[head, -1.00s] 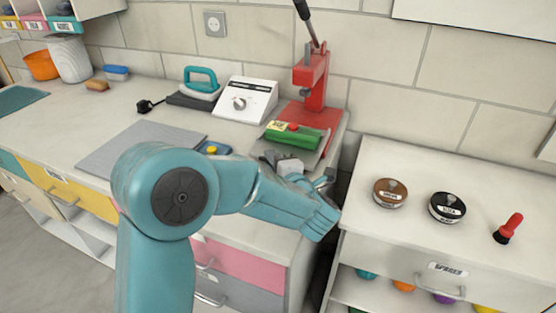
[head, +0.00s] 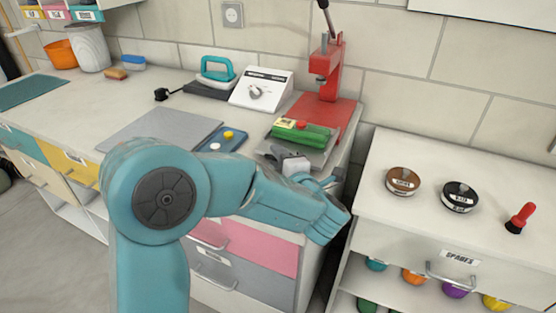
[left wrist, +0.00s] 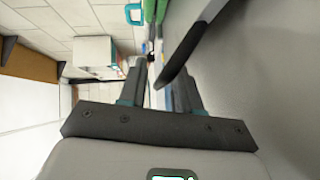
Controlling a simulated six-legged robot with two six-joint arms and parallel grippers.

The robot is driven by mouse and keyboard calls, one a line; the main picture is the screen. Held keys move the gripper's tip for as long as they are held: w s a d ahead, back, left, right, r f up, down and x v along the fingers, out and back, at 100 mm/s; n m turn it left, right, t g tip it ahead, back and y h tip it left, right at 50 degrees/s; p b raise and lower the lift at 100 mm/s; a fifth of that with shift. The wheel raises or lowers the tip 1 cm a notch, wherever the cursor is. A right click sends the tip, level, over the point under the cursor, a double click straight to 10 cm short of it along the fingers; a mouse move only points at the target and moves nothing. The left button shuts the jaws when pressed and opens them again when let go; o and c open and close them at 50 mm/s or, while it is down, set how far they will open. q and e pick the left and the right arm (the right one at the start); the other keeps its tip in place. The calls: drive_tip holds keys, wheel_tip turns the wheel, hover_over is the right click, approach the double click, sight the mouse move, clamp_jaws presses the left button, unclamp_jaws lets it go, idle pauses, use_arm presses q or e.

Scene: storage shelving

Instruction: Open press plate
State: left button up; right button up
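A red lever press (head: 331,75) stands on a red base (head: 325,112) at the back of the counter. In front of it a grey plate (head: 326,153) carries a green block (head: 303,136) with a yellow label and a red knob. My left gripper (head: 283,157) is at the plate's front left edge, and its fingers are partly hidden by my wrist. In the left wrist view my left gripper (left wrist: 158,85) has its fingers apart, with a dark curved bar (left wrist: 187,55) close to the right finger. Whether they touch is unclear. My right gripper is not in view.
A blue tray (head: 222,139) and a grey mat (head: 160,130) lie left of the gripper. A white control box (head: 261,88) stands behind. A lower white cabinet (head: 455,215) with two round tins and a red-handled brush stands right, across a narrow gap.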

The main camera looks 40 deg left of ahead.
use_arm(q)
drive_tip(key=shift+s+d, duration=0.1)
drive_tip(key=shift+d, duration=0.05)
drive_tip(key=v, duration=1.6)
